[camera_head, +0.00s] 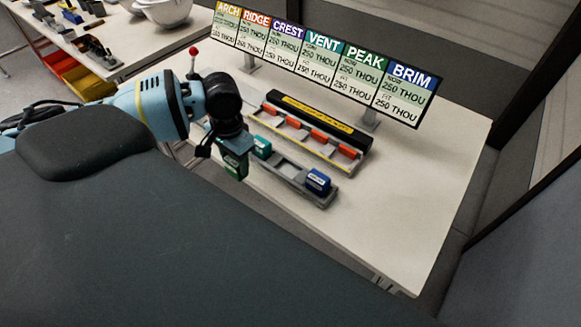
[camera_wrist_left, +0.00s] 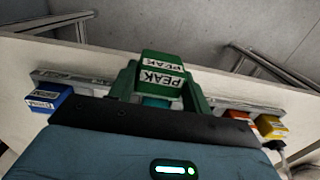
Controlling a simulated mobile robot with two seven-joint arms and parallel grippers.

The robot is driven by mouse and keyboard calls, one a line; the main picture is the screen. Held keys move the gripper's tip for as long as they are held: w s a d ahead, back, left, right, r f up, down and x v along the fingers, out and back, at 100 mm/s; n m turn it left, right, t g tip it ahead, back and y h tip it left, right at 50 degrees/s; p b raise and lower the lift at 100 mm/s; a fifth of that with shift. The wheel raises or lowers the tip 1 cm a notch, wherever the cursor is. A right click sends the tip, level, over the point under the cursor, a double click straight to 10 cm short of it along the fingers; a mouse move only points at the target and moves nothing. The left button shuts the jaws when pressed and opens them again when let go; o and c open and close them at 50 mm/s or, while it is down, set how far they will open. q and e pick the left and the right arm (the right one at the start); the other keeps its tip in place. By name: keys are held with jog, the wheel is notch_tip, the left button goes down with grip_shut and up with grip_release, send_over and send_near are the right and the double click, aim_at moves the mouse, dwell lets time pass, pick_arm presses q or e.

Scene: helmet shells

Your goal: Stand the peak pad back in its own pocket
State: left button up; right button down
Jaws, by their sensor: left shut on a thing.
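The green peak pad (camera_head: 236,167) is held in my left gripper (camera_head: 233,150), in front of the grey pocket tray (camera_head: 325,203). In the left wrist view the peak pad (camera_wrist_left: 161,77) shows its white PEAK labels between the fingers of my left gripper (camera_wrist_left: 161,92). The tray holds a blue pad (camera_head: 317,182) near its right end and a teal pad (camera_head: 262,147) further left, with empty-looking pockets between them. My arm hides the tray's left end. The pad appears clear of the tray. My right gripper is not in view.
Behind the tray stands a black-and-yellow bar with a rack of orange pieces (camera_head: 319,137). A sign board (camera_head: 320,63) stands at the table's back. The left wrist view shows an orange pad (camera_wrist_left: 270,126) and a yellow pad (camera_wrist_left: 273,138). The white table (camera_head: 420,180) is clear at right.

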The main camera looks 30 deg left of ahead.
pick_arm(q)
jog(key=a+r, duration=0.2)
jog(key=a, duration=0.2)
jog(key=w+d, duration=0.2)
jog(key=d, duration=0.1)
jog(key=w+d, duration=0.3)
jog(key=d, duration=0.1)
jog(key=w+d+f, duration=0.1)
jog(key=w+d, duration=0.2)
jog(key=d, duration=0.1)
jog(key=shift+w+d, duration=0.45)
jog(key=shift+d, duration=0.05)
jog(key=shift+d, duration=0.1)
jog(key=shift+w+d, duration=0.15)
jog(key=shift+d, duration=0.05)
jog(key=f, duration=0.3)
jog(key=shift+w+d+f, duration=0.1)
jog(key=shift+w+d, duration=0.1)
jog(key=shift+d, duration=0.1)
jog(key=shift+f, duration=0.2)
jog(key=shift+f, duration=0.1)
